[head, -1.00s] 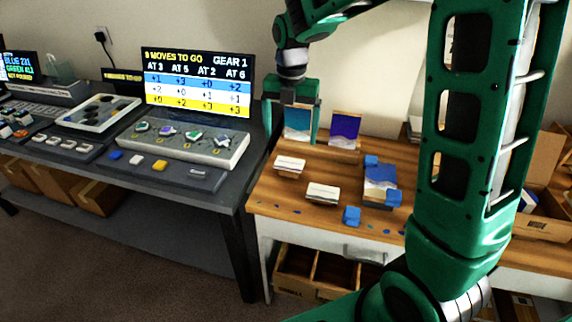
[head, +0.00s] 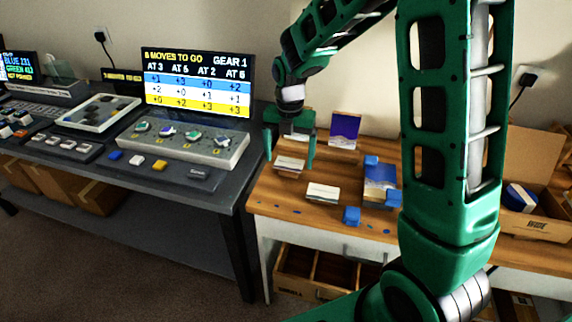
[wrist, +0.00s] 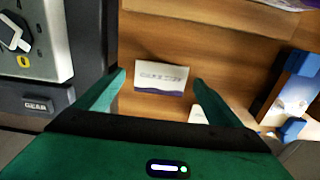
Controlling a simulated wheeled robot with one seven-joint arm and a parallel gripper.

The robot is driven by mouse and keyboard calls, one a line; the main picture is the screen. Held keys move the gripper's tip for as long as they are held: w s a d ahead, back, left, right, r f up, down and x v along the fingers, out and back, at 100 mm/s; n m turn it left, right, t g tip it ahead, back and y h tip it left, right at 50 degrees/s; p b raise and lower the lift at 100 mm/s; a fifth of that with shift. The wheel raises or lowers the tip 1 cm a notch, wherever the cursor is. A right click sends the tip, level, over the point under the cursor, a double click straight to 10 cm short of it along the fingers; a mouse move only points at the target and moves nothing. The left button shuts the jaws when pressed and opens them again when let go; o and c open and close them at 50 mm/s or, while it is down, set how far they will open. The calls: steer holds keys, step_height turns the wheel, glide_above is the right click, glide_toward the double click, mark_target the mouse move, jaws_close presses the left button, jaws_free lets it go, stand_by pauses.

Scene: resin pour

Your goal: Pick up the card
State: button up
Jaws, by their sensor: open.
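A white card (wrist: 160,75) with printed text and a dark purple lower edge lies in the wrist view, between and beyond my fingertips. In the head view a white card stack or holder (head: 289,166) stands on the wooden bench, just below my gripper (head: 290,160). My gripper is open and empty, with one finger on each side of the card in the wrist view (wrist: 158,82). A second white card stack (head: 322,192) stands nearer the front edge, partly hidden by the right finger in the wrist view (wrist: 199,116).
A blue-cornered holder with a picture card (head: 380,176) stands to the right. A purple picture panel (head: 344,130) is behind. A grey console with knobs (head: 183,142) and a screen (head: 198,85) stand left. An open cardboard box (head: 535,222) is at far right.

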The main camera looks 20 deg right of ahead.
steer(key=shift+f, duration=0.25)
stand_by(0.4)
steer(key=c, duration=0.9)
